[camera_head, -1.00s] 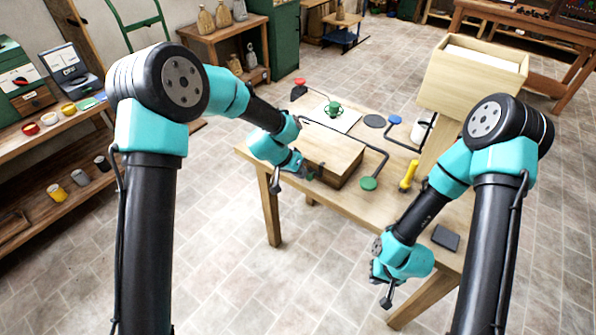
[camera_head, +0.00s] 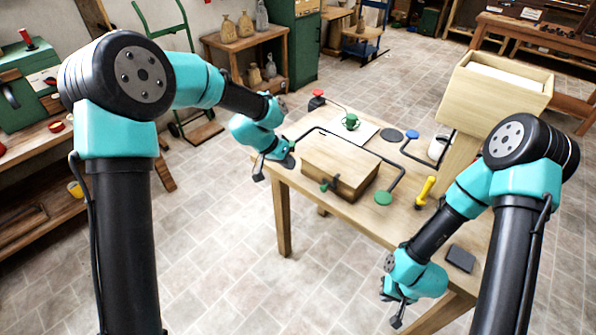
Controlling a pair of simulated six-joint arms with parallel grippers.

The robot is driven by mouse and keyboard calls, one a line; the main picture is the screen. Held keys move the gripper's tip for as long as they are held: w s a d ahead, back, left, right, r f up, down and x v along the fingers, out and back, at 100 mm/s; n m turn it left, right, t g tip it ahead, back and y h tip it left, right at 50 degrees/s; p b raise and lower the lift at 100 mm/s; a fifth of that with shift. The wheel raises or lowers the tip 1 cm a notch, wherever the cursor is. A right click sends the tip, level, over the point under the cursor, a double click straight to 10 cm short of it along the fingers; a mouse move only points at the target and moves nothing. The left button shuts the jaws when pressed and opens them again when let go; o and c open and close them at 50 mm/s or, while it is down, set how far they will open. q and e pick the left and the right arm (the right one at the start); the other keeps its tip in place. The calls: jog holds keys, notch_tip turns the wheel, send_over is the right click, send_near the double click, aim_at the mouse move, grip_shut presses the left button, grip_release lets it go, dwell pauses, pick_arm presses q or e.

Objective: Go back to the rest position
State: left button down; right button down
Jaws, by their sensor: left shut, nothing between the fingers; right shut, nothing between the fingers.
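My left gripper (camera_head: 287,160) is at the left edge of the wooden table (camera_head: 295,235), left of the wooden box (camera_head: 343,160). It is small and partly hidden by its own wrist; it looks shut and empty, apart from the box. The box is closed, with a small green and dark handle (camera_head: 329,185) on its front face. My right gripper (camera_head: 386,291) hangs low beside the table's near edge, shut and empty, with its fingers hard to make out.
On the table are a green mug (camera_head: 351,121) on a white sheet, a dark disc (camera_head: 390,135), a yellow-handled tool (camera_head: 425,191) and a dark pad (camera_head: 460,258). A tall wooden bin (camera_head: 492,95) stands at the right.

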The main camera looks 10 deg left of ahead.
pick_arm(q)
jog(key=shift+s+a+r, duration=0.1)
jog(key=shift+a+r, duration=0.3)
jog(key=shift+r, duration=0.2)
jog(key=s+a+f+n+y, duration=0.1)
jog(key=s+a+f, duration=0.2)
jog(key=f, duration=0.3)
jog(key=s+a+f+n+y, duration=0.1)
jog(key=s+a+f+n, duration=0.15)
jog(key=f, duration=0.35)
jog(key=s+a+f+n, duration=0.2)
jog(key=s+a+f, duration=0.1)
jog(key=s+f, duration=0.4)
jog(key=s+a+f+n+g+y, duration=0.1)
jog(key=s+a+f+n, duration=0.1)
jog(key=s+f, duration=0.6)
jog(key=s+a, duration=0.1)
jog(key=s, duration=0.5)
jog(key=shift+s, duration=0.15)
jog(key=shift+f, duration=0.1)
